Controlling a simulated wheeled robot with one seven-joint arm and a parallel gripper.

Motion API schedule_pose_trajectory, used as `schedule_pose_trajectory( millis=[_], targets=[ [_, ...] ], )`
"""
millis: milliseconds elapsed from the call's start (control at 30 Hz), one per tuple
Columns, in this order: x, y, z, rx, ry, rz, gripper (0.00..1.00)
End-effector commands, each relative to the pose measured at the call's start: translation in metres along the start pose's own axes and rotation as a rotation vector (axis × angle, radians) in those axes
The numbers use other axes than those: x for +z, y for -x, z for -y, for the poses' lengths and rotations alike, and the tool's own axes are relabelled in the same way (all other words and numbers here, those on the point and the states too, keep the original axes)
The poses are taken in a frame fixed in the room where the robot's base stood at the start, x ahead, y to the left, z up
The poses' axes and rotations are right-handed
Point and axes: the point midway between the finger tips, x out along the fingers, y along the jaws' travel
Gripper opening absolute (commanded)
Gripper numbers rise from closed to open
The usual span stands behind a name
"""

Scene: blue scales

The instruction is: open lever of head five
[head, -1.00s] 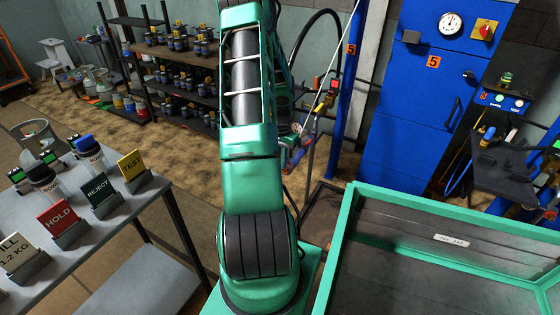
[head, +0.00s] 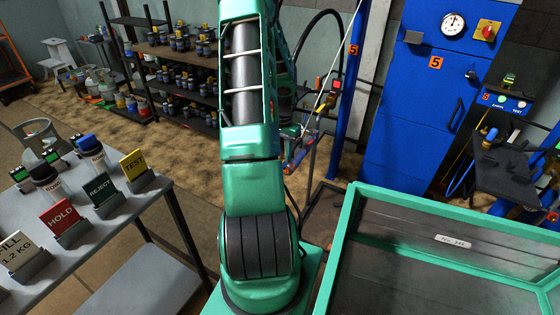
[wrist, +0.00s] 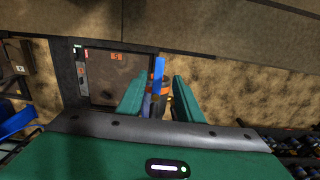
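My gripper (wrist: 164,84) shows in the wrist view with its two green fingers apart. Between and just beyond the fingers is an upright blue bar (wrist: 159,72), with an orange part (wrist: 165,87) beside it; whether either is the lever of head five, or touches a finger, I cannot tell. In the head view a hose fitting with red and yellow parts (head: 325,98) hangs beside the blue post with an orange 5 label (head: 353,49). My arm hides most of my gripper there.
A dark square platform (wrist: 117,82) with an orange label lies left of the fingers. In the head view a blue cabinet (head: 410,130) with a dial stands right of the post. A table with signs (head: 100,235) is at left, and a green-rimmed tray (head: 345,240) at front right.

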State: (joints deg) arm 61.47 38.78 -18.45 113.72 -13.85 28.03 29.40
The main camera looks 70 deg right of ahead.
Motion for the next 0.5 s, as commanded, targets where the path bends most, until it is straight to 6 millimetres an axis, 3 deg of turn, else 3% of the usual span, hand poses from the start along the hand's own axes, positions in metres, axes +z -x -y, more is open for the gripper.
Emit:
schedule_pose_trajectory(
  millis=[200,500],
  targets=[
    [-0.001,0.042,0.001,-0.002,0.001,-0.004,0.33],
    [0.0,0.068,0.001,-0.001,0.001,-0.001,0.33]
  ],
)
